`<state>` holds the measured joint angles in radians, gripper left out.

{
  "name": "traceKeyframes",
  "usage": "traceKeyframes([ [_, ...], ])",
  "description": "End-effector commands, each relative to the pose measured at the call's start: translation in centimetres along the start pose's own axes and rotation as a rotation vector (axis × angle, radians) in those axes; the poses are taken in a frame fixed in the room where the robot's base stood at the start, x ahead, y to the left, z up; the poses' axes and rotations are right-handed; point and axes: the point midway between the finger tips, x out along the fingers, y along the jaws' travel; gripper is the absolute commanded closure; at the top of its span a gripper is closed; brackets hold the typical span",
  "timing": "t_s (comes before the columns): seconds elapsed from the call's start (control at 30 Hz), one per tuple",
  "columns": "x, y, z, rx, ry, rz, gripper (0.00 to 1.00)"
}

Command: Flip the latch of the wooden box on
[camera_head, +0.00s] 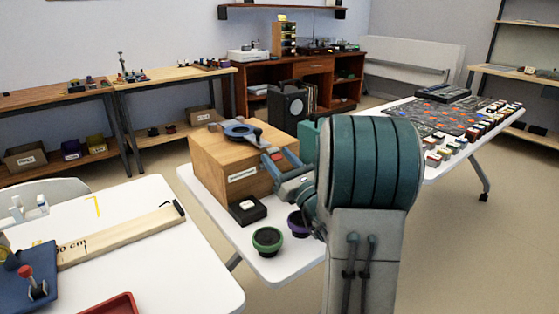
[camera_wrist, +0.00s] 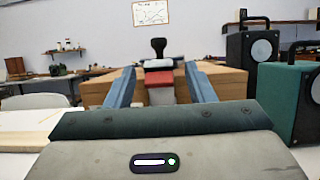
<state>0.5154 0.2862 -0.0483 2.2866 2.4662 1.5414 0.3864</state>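The wooden box (camera_head: 215,158) stands on a white table, with a white label on its front. In the wrist view the box (camera_wrist: 235,80) is straight ahead. A latch-like part (camera_wrist: 160,78), red and grey with a pale strip and a black knob above, shows at the middle of the box. My gripper (camera_wrist: 160,68) is open. Its two blue fingers stand apart, on the left and right of this part in the picture; contact cannot be told.
A black block with a white button (camera_head: 248,209), a green round button (camera_head: 267,240) and a purple one (camera_head: 298,223) stand in front. A green speaker (camera_wrist: 288,100) stands right of the box.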

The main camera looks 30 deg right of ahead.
Motion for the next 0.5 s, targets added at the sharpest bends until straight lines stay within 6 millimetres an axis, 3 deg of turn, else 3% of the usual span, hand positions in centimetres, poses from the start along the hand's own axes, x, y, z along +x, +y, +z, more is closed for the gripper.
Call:
traceKeyframes([
  [0.23, -0.6, 0.1, 0.0, 0.001, 0.001, 0.001, 0.51],
  [0.5, -5.0, -0.1, 0.0, 0.0, 0.002, -0.003, 0.51],
])
